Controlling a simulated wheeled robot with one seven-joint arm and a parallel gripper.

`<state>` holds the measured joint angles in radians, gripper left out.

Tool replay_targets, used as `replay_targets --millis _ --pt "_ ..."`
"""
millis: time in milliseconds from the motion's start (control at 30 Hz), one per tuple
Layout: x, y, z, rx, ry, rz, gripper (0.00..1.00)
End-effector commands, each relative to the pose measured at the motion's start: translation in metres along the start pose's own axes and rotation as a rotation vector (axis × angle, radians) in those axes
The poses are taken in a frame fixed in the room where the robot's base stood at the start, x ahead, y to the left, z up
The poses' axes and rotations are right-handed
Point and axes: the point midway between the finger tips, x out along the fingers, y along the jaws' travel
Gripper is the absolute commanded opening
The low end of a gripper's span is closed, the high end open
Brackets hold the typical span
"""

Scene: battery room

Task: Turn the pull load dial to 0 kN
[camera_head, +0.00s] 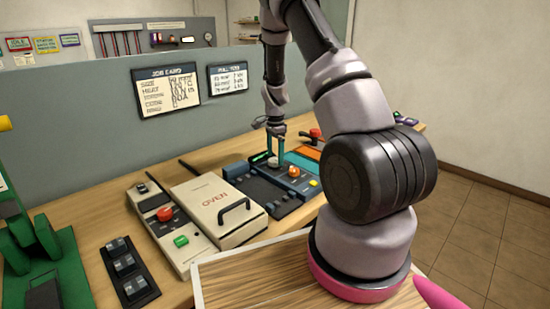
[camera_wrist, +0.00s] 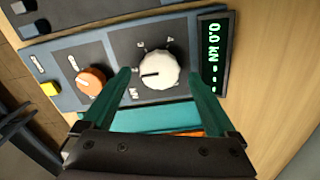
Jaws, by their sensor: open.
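The white pull load dial (camera_wrist: 160,70) sits on the dark panel of a blue-grey unit. A dark mark on the dial points left in the wrist view. The small display (camera_wrist: 213,52) beside it reads 0.0 kN in green. My gripper (camera_wrist: 160,74) is open, with one green finger on each side of the dial. A gap shows between each finger and the dial. In the head view, my gripper (camera_head: 275,146) points down over the dial (camera_head: 272,162); the dial's scale is too small to read there.
An orange knob (camera_wrist: 91,81) and a yellow button (camera_wrist: 50,89) sit left of the dial. A wall panel with a job card (camera_head: 166,86) rises behind the bench.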

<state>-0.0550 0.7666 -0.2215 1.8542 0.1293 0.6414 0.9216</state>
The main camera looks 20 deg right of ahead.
Motion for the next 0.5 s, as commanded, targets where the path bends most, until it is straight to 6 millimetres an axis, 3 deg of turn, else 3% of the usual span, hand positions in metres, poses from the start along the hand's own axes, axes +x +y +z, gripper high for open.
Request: replay_targets --millis 133,433,500 --pt "0.0109 0.0 0.0 0.0 0.0 0.0 0.93" --pt "0.0124 -0.0002 0.0002 0.0 0.0 -0.001 0.93" --pt "0.0124 -0.0002 0.0002 0.0 0.0 -0.001 0.66"
